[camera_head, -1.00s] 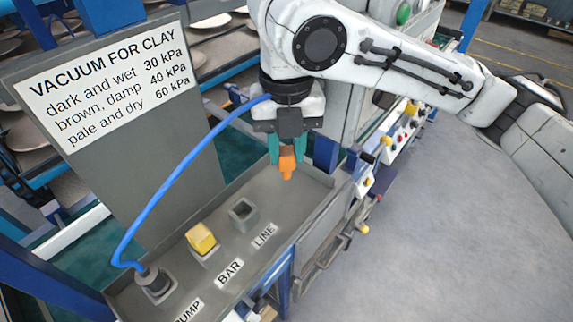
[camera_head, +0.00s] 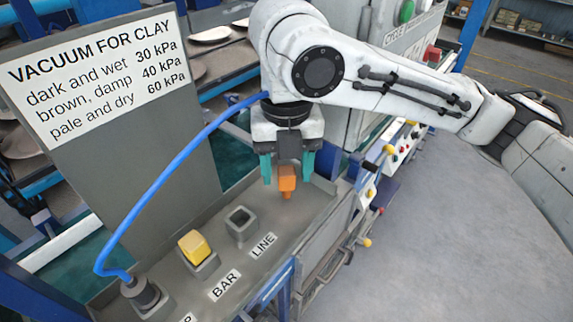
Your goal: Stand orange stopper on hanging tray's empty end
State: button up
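The orange stopper (camera_head: 287,181) is at the right, far end of the grey hanging tray (camera_head: 213,222), beyond the LINE label. It looks upright, and its base appears to rest on the tray floor, though contact is hard to tell. My gripper (camera_head: 287,174) is directly above it, pointing down. Its two teal fingers are spread, one on each side of the stopper, with a visible gap to it. The stopper's top is partly hidden by the gripper's middle.
An empty square socket (camera_head: 241,222) is behind the LINE label. A yellow stopper (camera_head: 196,245) sits in the BAR socket. A blue hose (camera_head: 150,190) arches from the pump fitting (camera_head: 141,293) toward my wrist. A sign board (camera_head: 98,75) stands behind the tray.

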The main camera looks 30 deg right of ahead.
aim_at(286, 171)
notch_tip(286, 171, up, 12)
jog(key=p, duration=1.1)
jog(key=shift+r, duration=0.15)
